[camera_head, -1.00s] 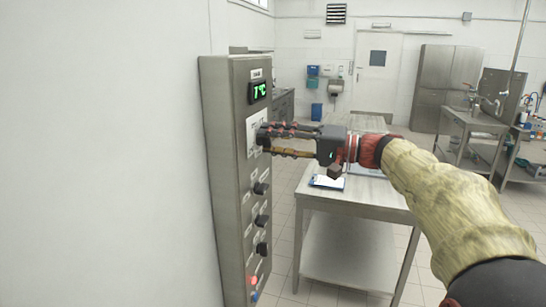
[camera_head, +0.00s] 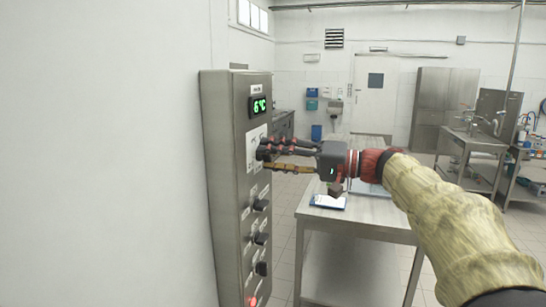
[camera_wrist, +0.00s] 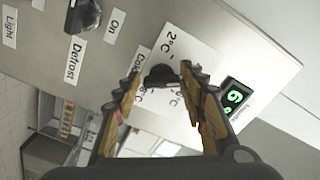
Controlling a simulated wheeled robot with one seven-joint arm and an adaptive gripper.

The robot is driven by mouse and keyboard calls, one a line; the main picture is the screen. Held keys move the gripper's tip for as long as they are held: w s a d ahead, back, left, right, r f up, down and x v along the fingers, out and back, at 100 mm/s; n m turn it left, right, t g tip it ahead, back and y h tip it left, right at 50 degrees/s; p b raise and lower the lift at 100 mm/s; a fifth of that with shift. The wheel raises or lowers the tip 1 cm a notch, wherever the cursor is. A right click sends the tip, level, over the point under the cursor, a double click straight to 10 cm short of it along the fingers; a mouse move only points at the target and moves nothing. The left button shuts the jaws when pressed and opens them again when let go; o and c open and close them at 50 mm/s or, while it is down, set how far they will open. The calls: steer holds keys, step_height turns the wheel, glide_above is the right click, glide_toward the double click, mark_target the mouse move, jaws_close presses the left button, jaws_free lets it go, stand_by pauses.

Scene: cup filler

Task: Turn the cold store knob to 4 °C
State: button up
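The cold store knob (camera_wrist: 159,76) is a dark knob on a white dial plate (camera_wrist: 192,60) marked with temperatures, 2 °C among them. The green display (camera_head: 259,106) above it reads 6 °C; it also shows in the wrist view (camera_wrist: 234,97). My gripper (camera_head: 264,153) reaches in from the right at the dial. In the head view the fingers hide most of the knob. Part of the dial scale is hidden behind the fingers and knob.
The steel control cabinet (camera_head: 227,180) stands against the white wall at left. More black knobs (camera_head: 261,205) sit below the dial, including one labelled Defrost (camera_wrist: 84,16). A steel table (camera_head: 370,212) with a clipboard (camera_head: 328,202) stands right of the cabinet, below my arm.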

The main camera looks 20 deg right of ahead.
steer(key=o, duration=0.3)
steer(key=shift+r, duration=0.1)
steer(key=v, duration=1.2)
stand_by(0.3)
